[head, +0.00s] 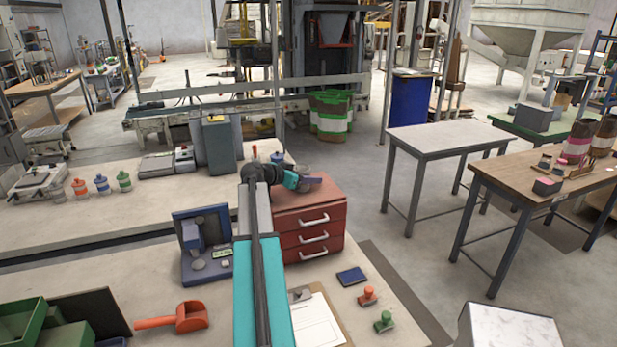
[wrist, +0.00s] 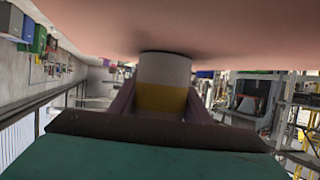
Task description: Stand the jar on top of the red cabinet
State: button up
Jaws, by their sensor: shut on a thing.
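The red cabinet (head: 312,238), with three white-handled drawers, stands on the near bench in the head view. My gripper (head: 311,183) is low over its top, toward the back. In the wrist view my gripper (wrist: 160,100) is shut on the jar (wrist: 163,72), a pale cylinder with a yellow band, with a finger on each side. The end of the jar away from my palm meets, or nearly meets, the pinkish-red cabinet top (wrist: 230,25), with a dark shadow at that edge. I cannot tell whether it touches. In the head view the jar is hard to make out.
A blue boxed device (head: 205,245) stands left of the cabinet. A red scoop (head: 175,318), a clipboard (head: 318,322), a blue pad (head: 352,276) and two stamps lie in front. A grey-and-yellow machine (head: 218,145) stands behind. The cabinet's front top looks clear.

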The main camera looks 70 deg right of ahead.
jog(key=shift+f, duration=0.1)
jog(key=o, duration=1.3)
jog(key=shift+o, duration=0.2)
jog(key=shift+w+a+r+b, duration=0.25)
jog(key=shift+a+b, duration=0.15)
jog(key=shift+a, duration=0.15)
jog(key=b+v, duration=0.4)
jog(key=v, duration=0.7)
jog(key=shift+d, duration=0.1)
jog(key=shift+f, duration=0.1)
